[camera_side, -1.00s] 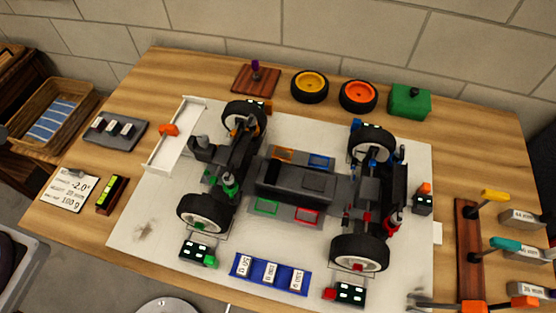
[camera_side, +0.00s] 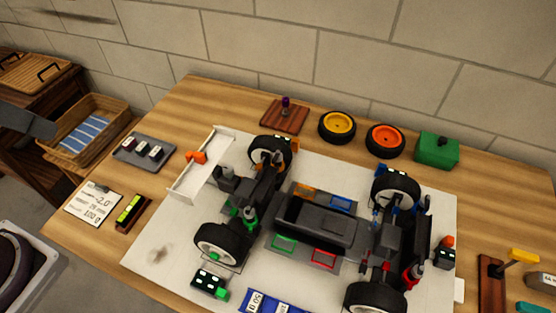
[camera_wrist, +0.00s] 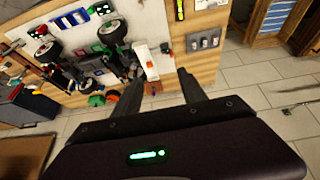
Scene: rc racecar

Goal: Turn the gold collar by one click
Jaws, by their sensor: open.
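The racecar chassis (camera_side: 315,225) stands on a white mat on the table, with black tyres on its wheels. A small gold-orange part (camera_side: 294,143) shows by the far left wheel; it is too small to tell whether it is the gold collar, and no click marks can be read. In the wrist view the car (camera_wrist: 90,60) is at upper left, beyond my fingers. My gripper (camera_wrist: 160,76) is open and empty, its two dark fingers apart. It is well clear of the car and touches nothing visible.
A white wing (camera_side: 202,165) with an orange knob lies left of the car. Yellow (camera_side: 337,126) and orange (camera_side: 385,140) wheels, a green box (camera_side: 437,150) and a wooden block with a purple knob (camera_side: 285,112) line the back. Handled tools (camera_side: 518,258) stand at right.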

